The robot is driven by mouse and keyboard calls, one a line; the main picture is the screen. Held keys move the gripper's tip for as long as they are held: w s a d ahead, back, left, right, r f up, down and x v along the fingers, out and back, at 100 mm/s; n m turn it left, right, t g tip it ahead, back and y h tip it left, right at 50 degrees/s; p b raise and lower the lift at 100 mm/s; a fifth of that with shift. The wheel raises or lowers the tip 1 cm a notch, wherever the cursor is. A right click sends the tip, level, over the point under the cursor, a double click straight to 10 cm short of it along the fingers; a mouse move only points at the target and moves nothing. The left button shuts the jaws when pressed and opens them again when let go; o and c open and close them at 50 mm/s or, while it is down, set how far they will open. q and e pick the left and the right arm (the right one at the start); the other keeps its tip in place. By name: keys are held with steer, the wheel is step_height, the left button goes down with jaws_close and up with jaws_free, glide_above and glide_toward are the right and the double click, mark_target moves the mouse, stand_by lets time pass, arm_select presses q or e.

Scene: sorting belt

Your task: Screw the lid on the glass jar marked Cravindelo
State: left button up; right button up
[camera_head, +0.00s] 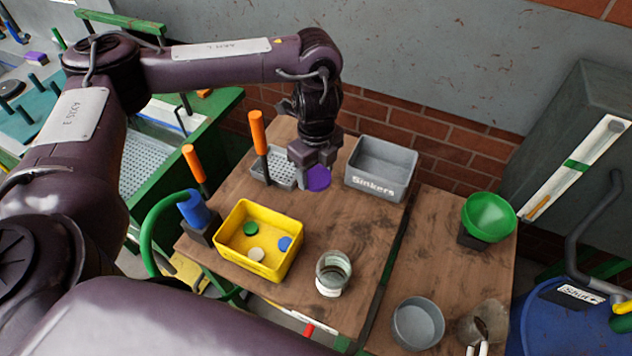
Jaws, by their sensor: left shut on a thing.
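My left gripper (314,168) reaches down over the back of the wooden table and is shut on a purple disc (318,178), which looks like a lid. An open glass jar (333,272) stands upright near the table's front edge, with a pale label low on its side that I cannot read. The gripper and purple disc are well behind the jar, apart from it. A second glass vessel (484,322) is at the lower right; its marking cannot be read. My right gripper is out of view.
A yellow bin (232,224) holds green, white and blue discs. A grey "Sinkers" bin (381,187) stands right of the gripper, a small grey tray (258,170) left of it. A green bowl (489,216) and a grey round pot (418,322) are at right. The mid-table is clear.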

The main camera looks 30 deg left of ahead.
mark_target(325, 181)
arm_select(q)
steer(key=shift+r, duration=2.05)
steer(key=n, duration=0.2)
steer(key=d+n, duration=0.1)
steer(key=n, duration=0.1)
steer(key=shift+r, duration=0.15)
steer(key=n, duration=0.2)
steer(key=d+n+b, duration=0.1)
steer(key=n, duration=0.3)
steer(key=shift+s+d+r+n, duration=0.15)
steer(key=shift+d+r+n, duration=0.1)
steer(key=shift+r+n, duration=0.05)
steer(key=n, duration=0.3)
steer(key=d+n+b, duration=0.1)
steer(key=n, duration=0.3)
steer(key=s+d+r+n+b, duration=0.1)
steer(key=n, duration=0.3)
